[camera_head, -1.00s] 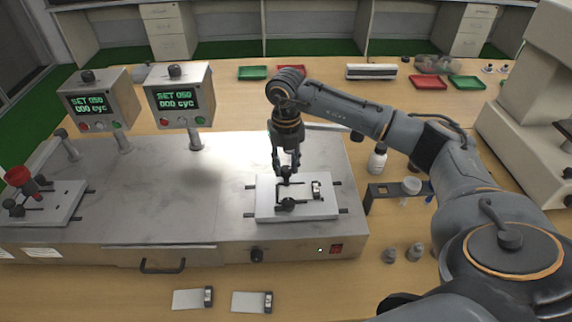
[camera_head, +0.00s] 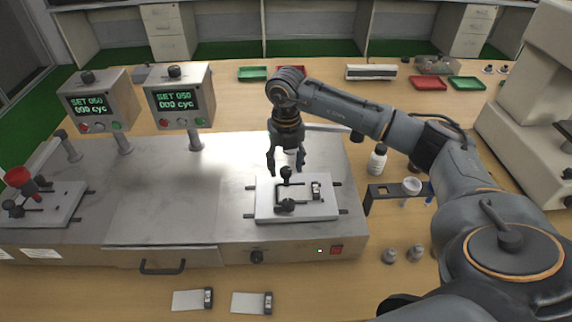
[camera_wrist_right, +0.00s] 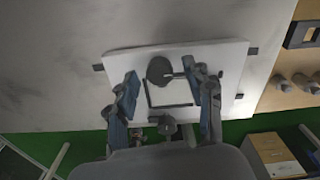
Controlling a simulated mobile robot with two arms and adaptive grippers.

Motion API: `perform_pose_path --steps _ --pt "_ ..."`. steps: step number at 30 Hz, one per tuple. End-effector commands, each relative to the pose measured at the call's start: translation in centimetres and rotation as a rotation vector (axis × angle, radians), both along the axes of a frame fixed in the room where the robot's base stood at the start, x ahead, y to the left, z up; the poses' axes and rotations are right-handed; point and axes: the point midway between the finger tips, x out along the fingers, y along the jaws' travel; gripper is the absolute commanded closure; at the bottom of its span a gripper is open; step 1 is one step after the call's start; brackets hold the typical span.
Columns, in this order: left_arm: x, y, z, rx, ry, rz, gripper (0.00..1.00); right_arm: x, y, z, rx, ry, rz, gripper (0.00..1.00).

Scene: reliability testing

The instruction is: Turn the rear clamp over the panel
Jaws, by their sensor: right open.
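The white test plate (camera_head: 268,208) lies on the right of the grey machine top, with a pale panel area framed by dark bars on it. The rear clamp's black knob (camera_head: 286,173) stands upright at the plate's back, and its thin arm points right. The front clamp's knob (camera_head: 285,205) is nearer me. My right gripper (camera_head: 286,164) is open just above the rear knob. In the right wrist view the rear knob (camera_wrist_right: 160,70) sits between the spread fingers, with gaps on both sides. The front knob (camera_wrist_right: 167,126) shows below it. My left gripper is not in view.
Two display boxes (camera_head: 180,97) stand on posts at the machine's back left. A second plate (camera_head: 62,203) with a red funnel-like part is at far left. A dark bracket (camera_head: 395,190) and bottles stand right of the machine. Two loose panels (camera_head: 190,299) lie in front.

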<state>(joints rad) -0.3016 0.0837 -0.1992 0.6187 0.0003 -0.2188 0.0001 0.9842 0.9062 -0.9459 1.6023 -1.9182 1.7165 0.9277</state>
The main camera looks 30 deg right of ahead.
Motion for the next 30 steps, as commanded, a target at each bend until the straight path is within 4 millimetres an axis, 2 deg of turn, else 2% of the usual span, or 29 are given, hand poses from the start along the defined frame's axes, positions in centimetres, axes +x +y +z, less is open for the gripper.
perform_pose_path --steps 5,12,16,21,30 --pt "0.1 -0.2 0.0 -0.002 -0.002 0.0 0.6 0.1 0.0 2.8 0.0 -0.005 0.001 0.48" --pt "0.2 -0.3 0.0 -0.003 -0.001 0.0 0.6 0.1 0.0 8.0 0.001 -0.005 0.0 0.48" --pt "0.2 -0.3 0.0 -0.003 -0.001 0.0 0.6 0.1 0.0 10.1 0.0 -0.004 0.0 0.48" --pt "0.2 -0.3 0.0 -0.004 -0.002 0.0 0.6 0.0 0.0 11.4 0.001 -0.001 0.0 0.48" --pt "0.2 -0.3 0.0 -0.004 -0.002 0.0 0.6 0.0 0.0 11.6 0.001 0.0 0.0 0.48"
